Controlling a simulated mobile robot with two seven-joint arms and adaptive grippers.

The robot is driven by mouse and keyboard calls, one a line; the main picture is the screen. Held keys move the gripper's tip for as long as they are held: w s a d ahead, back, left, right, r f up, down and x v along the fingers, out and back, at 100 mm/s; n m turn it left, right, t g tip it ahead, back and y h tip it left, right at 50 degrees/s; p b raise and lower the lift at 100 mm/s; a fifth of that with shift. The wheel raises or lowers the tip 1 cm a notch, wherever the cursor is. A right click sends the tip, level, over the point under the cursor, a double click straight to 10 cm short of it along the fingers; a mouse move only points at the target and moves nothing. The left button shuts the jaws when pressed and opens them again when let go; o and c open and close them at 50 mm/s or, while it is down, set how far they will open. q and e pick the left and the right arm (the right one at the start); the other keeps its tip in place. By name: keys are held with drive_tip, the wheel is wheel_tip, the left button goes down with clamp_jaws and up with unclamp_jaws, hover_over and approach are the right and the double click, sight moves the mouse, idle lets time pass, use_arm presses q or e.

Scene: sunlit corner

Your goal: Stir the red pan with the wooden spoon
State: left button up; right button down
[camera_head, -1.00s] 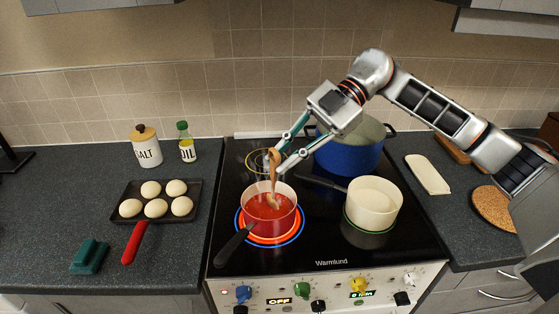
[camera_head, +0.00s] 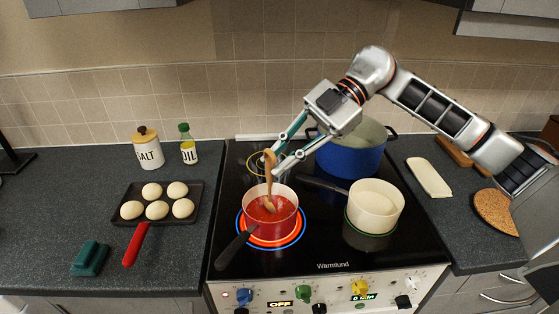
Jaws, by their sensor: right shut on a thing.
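The red pan (camera_head: 271,225) stands on the glowing front left burner, with red sauce inside and a dark handle pointing to the lower left. The wooden spoon (camera_head: 269,178) is upright and slightly tilted, its lower end in the sauce. My right gripper (camera_head: 273,159) is shut on the spoon's upper part, above the pan. My left gripper is not in view.
A cream pan (camera_head: 374,205) stands on the front right burner, its dark handle reaching toward the spoon. A blue pot (camera_head: 350,158) stands behind it. A tray (camera_head: 157,215) of several dough balls, a salt jar (camera_head: 148,152) and an oil bottle (camera_head: 188,148) are on the left counter.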

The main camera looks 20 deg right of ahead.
wheel_tip(320, 180, up, 6)
drive_tip(key=s, duration=0.2)
drive_tip(key=shift+s+a, duration=0.3)
drive_tip(key=shift+s, duration=0.05)
idle(0.7)
drive_tip(key=shift+r, duration=0.2)
drive_tip(key=shift+r, duration=2.4)
